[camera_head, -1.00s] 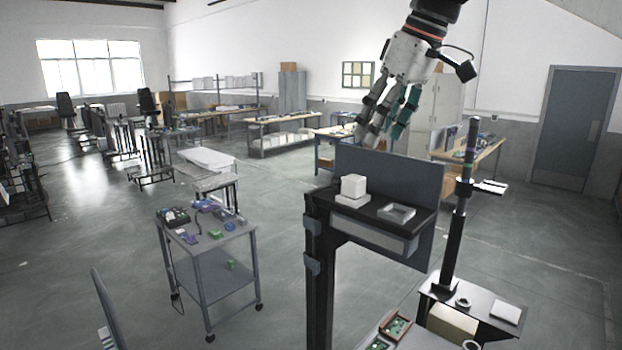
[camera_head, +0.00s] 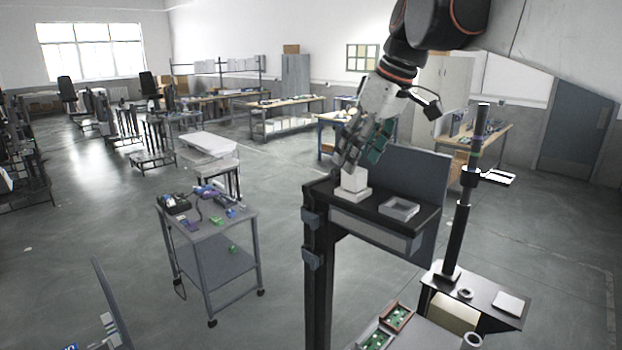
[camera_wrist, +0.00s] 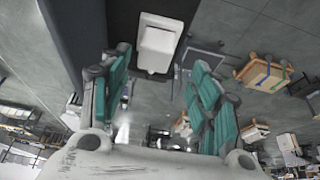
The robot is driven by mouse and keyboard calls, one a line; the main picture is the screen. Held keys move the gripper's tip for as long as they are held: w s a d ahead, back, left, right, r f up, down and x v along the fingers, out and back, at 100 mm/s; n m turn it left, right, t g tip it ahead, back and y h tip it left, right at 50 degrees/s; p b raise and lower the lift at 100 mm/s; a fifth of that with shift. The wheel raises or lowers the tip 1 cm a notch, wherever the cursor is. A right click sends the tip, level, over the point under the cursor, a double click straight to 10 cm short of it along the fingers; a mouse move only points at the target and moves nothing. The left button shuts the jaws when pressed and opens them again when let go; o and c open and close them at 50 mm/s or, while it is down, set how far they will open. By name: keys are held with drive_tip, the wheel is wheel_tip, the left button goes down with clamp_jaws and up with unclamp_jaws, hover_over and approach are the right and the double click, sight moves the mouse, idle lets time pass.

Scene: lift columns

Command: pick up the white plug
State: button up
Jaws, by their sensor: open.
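The white plug (camera_head: 354,181) is a white block on a wider, flat white base, standing upright on the black shelf (camera_head: 383,211) of the lift column. My gripper (camera_head: 347,160) reaches down from the upper right, with its fingertips close to the top of the plug. In the wrist view, my gripper (camera_wrist: 160,58) has its green-padded fingers spread apart. The white plug (camera_wrist: 157,48) shows beyond and between the fingertips, clear of both pads. The head view does not show whether a finger touches it.
A hollow, square, light grey frame (camera_head: 399,208) lies right of the plug on the shelf. A grey upright panel (camera_head: 415,185) stands behind the shelf. A black post with a small white plate (camera_head: 488,176) rises to the right. A cart (camera_head: 208,240) stands at left.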

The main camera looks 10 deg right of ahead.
sight(354, 182)
drive_tip(key=shift+d+p+x, duration=0.2)
drive_tip(key=shift+p+x, duration=0.1)
drive_tip(key=shift+x, duration=0.95)
drive_tip(key=shift+d+p+x, duration=0.25)
drive_tip(key=shift+x, duration=1)
drive_tip(key=shift+w, duration=0.1)
drive_tip(key=c, duration=1.1)
